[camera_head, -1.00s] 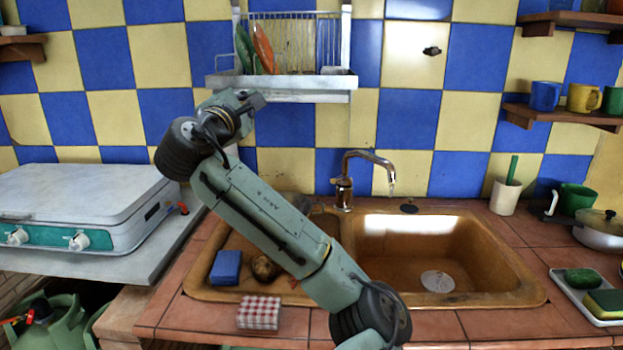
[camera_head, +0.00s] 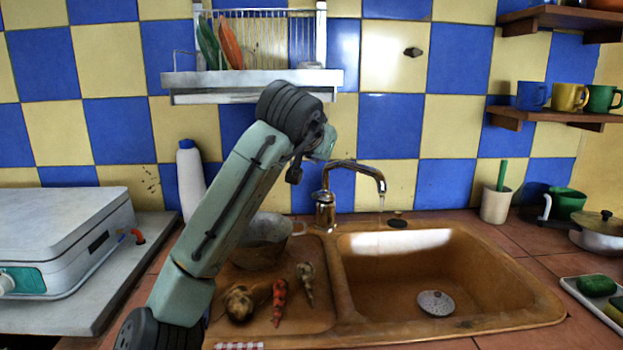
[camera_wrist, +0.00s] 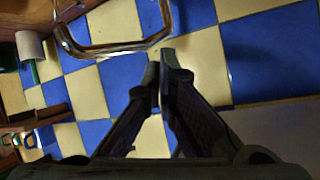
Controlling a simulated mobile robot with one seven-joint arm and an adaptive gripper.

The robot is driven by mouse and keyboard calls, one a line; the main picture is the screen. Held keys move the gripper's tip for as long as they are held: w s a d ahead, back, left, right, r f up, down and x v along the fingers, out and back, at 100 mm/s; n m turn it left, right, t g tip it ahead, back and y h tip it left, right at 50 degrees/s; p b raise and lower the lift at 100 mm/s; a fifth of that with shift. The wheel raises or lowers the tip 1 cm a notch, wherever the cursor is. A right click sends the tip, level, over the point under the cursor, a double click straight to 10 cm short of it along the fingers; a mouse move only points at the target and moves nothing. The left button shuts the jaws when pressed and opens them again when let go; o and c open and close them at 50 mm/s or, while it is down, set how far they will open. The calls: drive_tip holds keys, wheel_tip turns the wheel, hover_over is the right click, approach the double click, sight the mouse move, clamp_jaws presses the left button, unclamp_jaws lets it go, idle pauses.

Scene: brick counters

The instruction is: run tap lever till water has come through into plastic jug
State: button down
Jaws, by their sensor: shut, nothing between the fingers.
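The metal tap (camera_head: 325,208) stands behind the sink, its spout curving right over the basin. A short clear streak, like water, shows under the spout tip. The lever is too small to make out surely. A greyish, see-through-looking jug (camera_head: 262,240) with a side handle stands on the drainboard left of the tap, partly behind my arm and not under the spout. In the wrist view, my gripper (camera_wrist: 157,65) is shut and empty, with its fingertips just below the tap's spout (camera_wrist: 105,50) in the picture.
The brown sink basin (camera_head: 485,265) is empty except for a round drain piece (camera_head: 436,303). Several small food-like items lie on the drainboard (camera_head: 320,322). A dish rack (camera_head: 250,80) hangs above my arm. A white bottle (camera_head: 190,180) stands behind it.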

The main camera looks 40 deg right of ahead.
drive_tip(key=p, duration=0.4)
hover_over(323, 195)
drive_tip(key=s+a, duration=0.3)
drive_tip(key=shift+f, duration=4.5)
drive_tip(key=shift+s+d, duration=0.1)
